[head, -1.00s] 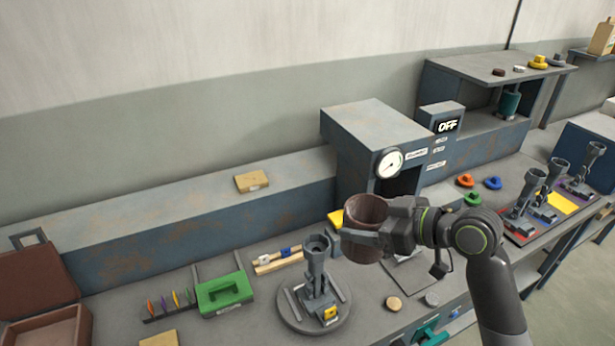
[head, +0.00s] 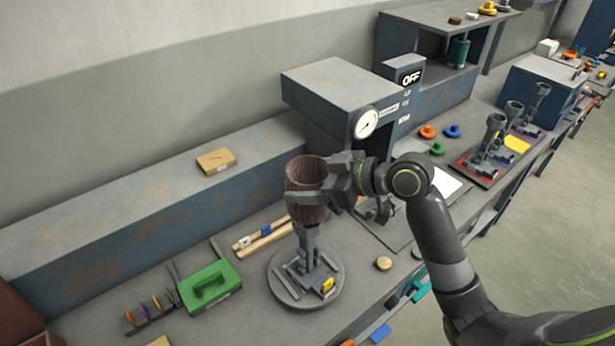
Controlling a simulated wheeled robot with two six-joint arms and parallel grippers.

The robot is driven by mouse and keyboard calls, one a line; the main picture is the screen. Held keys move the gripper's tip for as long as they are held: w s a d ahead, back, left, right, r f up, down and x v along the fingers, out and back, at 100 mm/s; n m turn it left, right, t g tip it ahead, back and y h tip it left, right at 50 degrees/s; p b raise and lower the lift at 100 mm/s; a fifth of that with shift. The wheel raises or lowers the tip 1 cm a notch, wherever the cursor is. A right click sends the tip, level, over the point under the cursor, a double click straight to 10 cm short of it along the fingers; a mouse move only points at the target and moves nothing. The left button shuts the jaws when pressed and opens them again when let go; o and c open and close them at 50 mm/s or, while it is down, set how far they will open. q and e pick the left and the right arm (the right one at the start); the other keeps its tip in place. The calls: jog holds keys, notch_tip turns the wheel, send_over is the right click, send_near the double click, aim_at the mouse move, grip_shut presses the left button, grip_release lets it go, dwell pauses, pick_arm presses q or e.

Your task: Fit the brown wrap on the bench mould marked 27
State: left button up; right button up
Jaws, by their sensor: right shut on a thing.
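The brown wrap (head: 304,172) is an open-topped, ribbed sleeve held upright. My right gripper (head: 322,192) is shut on its right side. The bench mould (head: 309,250) is a grey post on a round grey plate (head: 288,296), with a yellow tag (head: 327,284) at its foot; the number is too small to read. The wrap lines up with the top of the mould, whose upper cup is hidden. I cannot tell whether the wrap is around the cup, above it or in front of it. My left gripper is not in view.
The heater box with a dial (head: 366,123) and an OFF display (head: 411,78) stands behind my gripper. A green block (head: 209,288) and wooden rails (head: 262,235) lie left of the plate. More grey moulds (head: 490,134) stand at the right. A tan disc (head: 383,263) lies on the bench.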

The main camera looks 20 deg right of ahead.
jog(key=f, duration=0.1)
jog(key=b, duration=0.5)
send_over(317, 252)
jog(key=w+a, duration=0.2)
jog(key=f, duration=0.5)
jog(key=shift+s+f, duration=0.25)
jog(key=shift+f, duration=0.05)
notch_tip(317, 252, down, 3)
jog(key=shift+r+b, duration=0.2)
jog(key=shift+b, duration=0.8)
pick_arm(q)
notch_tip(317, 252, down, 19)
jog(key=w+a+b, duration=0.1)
jog(key=b, duration=1)
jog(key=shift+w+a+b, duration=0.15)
jog(key=shift+b, duration=0.25)
pick_arm(e)
jog(key=shift+f, duration=7.35)
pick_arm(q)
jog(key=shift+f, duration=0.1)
pick_arm(e)
jog(key=o, duration=1)
jog(key=shift+d, duration=0.1)
